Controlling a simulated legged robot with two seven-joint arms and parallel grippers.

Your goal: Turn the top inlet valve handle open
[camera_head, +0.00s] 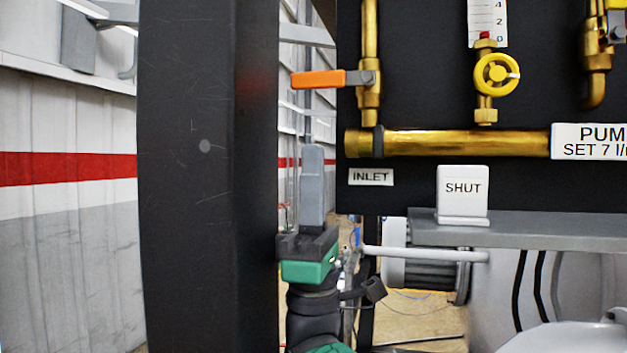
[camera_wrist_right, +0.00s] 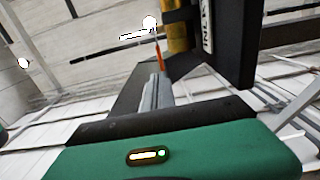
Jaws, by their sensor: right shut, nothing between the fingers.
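The orange inlet valve handle (camera_head: 318,79) sticks out level to the left from a vertical brass pipe (camera_head: 370,90) at the left edge of the black panel. My right gripper (camera_head: 311,152) points up below the handle, its grey fingers shut and empty. In the head view a gap shows between the fingertips and the handle. In the right wrist view the handle (camera_wrist_right: 161,58) shows as a thin orange strip just past the fingertips (camera_wrist_right: 158,82); contact cannot be told there. My left gripper is not in view.
A wide black post (camera_head: 205,180) stands just left of my right gripper. The black panel (camera_head: 420,70) carries a yellow round valve (camera_head: 496,74), a horizontal brass pipe (camera_head: 460,143) and an INLET label (camera_head: 370,177). A white SHUT sign (camera_head: 463,195) stands on a grey ledge (camera_head: 560,235).

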